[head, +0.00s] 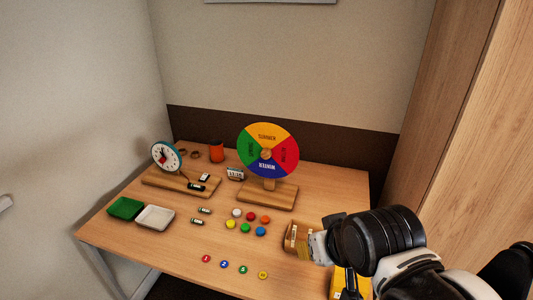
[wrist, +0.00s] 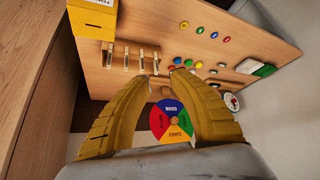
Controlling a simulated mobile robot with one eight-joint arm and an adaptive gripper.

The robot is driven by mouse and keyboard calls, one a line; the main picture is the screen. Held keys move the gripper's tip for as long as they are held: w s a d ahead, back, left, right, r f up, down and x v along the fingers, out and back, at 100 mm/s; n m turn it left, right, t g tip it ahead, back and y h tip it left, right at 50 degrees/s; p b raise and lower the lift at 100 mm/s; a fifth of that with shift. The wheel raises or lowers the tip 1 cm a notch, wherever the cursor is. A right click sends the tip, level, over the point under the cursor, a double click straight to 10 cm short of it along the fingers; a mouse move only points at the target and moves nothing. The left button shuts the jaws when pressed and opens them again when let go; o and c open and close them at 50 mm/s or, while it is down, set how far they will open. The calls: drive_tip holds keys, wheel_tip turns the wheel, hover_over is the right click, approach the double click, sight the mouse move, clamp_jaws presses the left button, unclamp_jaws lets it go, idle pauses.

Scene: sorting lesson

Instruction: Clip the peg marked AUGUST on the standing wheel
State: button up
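The standing wheel (head: 267,150) has yellow, red, blue and green quarters with season words and stands upright on a wooden base (head: 267,195). It also shows in the wrist view (wrist: 172,118), beyond my fingers. Several pale pegs (wrist: 126,60) stand in a row near my fingertips in the wrist view. Their wooden holder (head: 290,236) shows in the head view beside my wrist. The peg markings are too small to read, so I cannot tell which is AUGUST. My gripper (wrist: 162,78) is open, its yellow fingers apart with nothing held between them. My arm hides part of the holder's right side.
A yellow box (head: 338,283) stands right of the holder, partly behind my arm. Coloured buttons (head: 246,228), numbered discs (head: 242,269), a green tray (head: 125,208), a white tray (head: 155,217), a toy clock (head: 165,156) and an orange cup (head: 217,151) occupy the table.

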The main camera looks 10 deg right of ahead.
drive_tip(key=w+d+f+n+g+p, duration=0.2)
drive_tip(key=w+d+n+g+p, duration=0.3)
drive_tip(key=w+d+n+p, duration=0.4)
drive_tip(key=w+f+n+b, duration=0.1)
drive_tip(key=f+b, duration=0.1)
drive_tip(key=f, duration=0.2)
drive_tip(key=w+f+n+g+b, duration=0.1)
drive_tip(key=f+b, duration=0.1)
drive_tip(key=f, duration=0.2)
drive_tip(key=w+d+f+n+g+b, duration=0.1)
drive_tip(key=f+b, duration=0.1)
drive_tip(key=f, duration=0.2)
drive_tip(key=shift+w+f, duration=0.1)
drive_tip(key=shift+w, duration=0.05)
